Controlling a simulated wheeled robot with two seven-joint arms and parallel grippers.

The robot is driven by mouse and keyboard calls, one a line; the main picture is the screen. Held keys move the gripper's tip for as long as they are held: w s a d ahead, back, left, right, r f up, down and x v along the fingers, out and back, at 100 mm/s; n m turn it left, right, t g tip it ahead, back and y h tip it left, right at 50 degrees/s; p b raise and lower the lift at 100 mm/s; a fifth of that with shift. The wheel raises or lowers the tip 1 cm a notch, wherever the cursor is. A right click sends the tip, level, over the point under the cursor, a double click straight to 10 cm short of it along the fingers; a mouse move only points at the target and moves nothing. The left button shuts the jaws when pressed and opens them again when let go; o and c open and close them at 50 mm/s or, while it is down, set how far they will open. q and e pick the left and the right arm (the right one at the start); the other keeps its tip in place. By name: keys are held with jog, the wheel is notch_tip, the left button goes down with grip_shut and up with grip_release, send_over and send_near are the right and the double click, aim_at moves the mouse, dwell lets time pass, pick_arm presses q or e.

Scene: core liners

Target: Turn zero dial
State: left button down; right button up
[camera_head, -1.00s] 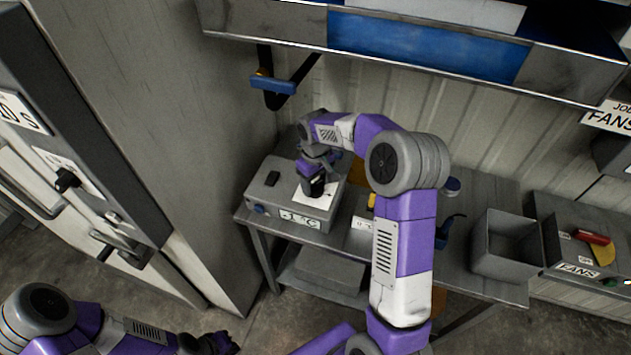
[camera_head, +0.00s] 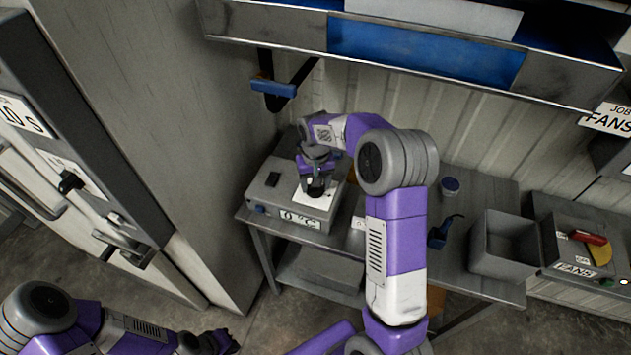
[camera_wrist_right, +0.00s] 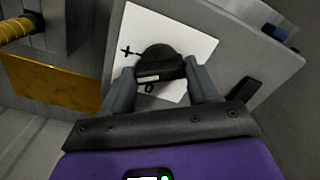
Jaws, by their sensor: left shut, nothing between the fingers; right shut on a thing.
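The zero dial is a black round knob (camera_wrist_right: 160,66) on a white plate marked with a plus and a 0, seen in the right wrist view. The plate (camera_head: 303,197) sits on top of a grey metal box (camera_head: 264,195) on the bench. The box's front label (camera_head: 300,219) reads 0 °C. My right gripper (camera_head: 317,188) points down over the plate; in the right wrist view its fingers (camera_wrist_right: 162,80) are shut on the knob's sides. In the head view the gripper mostly hides the knob. My left gripper (camera_head: 228,342) is shut and empty at the bottom left, away from the bench.
A FANS box (camera_head: 575,262) is further right. A shelf (camera_head: 420,50) hangs above. A cabinet with a dark switch (camera_head: 70,181) is at left.

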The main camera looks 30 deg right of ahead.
dwell(0.3)
jog(key=o, duration=1.1)
jog(key=shift+c, duration=0.2)
jog(key=shift+r, duration=0.1)
notch_tip(320, 180, up, 8)
jog(key=shift+f+p, duration=0.25)
jog(key=shift+p, duration=0.4)
jog(key=shift+f, duration=0.1)
